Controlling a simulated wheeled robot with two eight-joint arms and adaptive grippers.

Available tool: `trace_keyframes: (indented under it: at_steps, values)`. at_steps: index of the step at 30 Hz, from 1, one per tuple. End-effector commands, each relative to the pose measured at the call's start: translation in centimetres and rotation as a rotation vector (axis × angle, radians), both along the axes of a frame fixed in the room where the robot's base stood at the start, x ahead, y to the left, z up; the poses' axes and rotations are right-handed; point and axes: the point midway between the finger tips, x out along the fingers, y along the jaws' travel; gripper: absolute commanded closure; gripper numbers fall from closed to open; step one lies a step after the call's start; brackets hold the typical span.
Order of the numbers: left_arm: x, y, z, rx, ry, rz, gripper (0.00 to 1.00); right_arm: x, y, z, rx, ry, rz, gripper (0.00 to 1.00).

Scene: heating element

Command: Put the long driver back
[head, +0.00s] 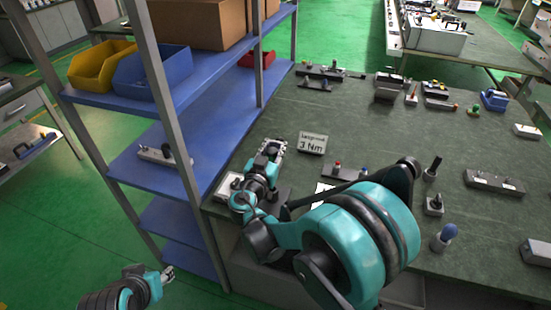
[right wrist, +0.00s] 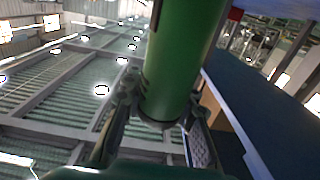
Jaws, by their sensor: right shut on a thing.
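In the right wrist view, a thick green cylinder (right wrist: 183,60) stands between the two fingers of my right gripper (right wrist: 158,125), which is shut on it. It looks like the long driver's handle; its far end is out of frame. The held cylinder is hard to make out there. A pale block (head: 229,186) lies partly behind my right arm. My left gripper (head: 168,273) is low at the bottom left, away from the bench.
A blue shelf rack (head: 215,135) with grey posts stands close left of my right gripper. The workbench (head: 400,135) carries a black-handled tool (head: 434,167), a blue-knobbed piece (head: 447,235) and several small devices. My right arm hides part of the bench's front.

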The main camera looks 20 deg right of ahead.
Motion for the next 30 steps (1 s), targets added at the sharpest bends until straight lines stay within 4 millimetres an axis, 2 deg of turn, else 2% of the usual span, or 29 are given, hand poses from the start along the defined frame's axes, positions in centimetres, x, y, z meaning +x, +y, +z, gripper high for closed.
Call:
trace_keyframes:
  at_steps: [9,17,22,23,25,26,30]
  values:
    - [0.0,0.0,-2.2,0.000,0.000,0.000,0.60,0.1,0.0,-4.0,-0.001,0.000,0.000,1.00]
    - [0.0,0.0,-2.1,0.000,0.000,0.000,0.60,0.0,0.0,-3.9,-0.001,0.000,0.000,1.00]
    - [0.0,0.0,-2.6,0.000,0.000,0.000,0.60,0.0,0.0,-4.5,-0.001,0.000,0.000,1.00]
    - [0.0,0.0,-2.5,0.000,0.000,0.000,0.60,0.0,0.0,-4.4,0.000,0.000,0.000,0.73]
    - [0.0,0.0,-2.4,0.000,0.000,0.000,0.60,0.0,0.0,-4.3,0.000,0.000,0.000,0.55]
    - [0.0,0.0,-2.4,0.000,0.000,0.000,0.60,0.0,0.0,-4.3,0.000,0.000,0.000,0.52]
    - [0.0,0.0,-2.4,0.000,0.000,0.000,0.60,0.0,0.0,-4.3,0.000,0.000,0.000,0.52]
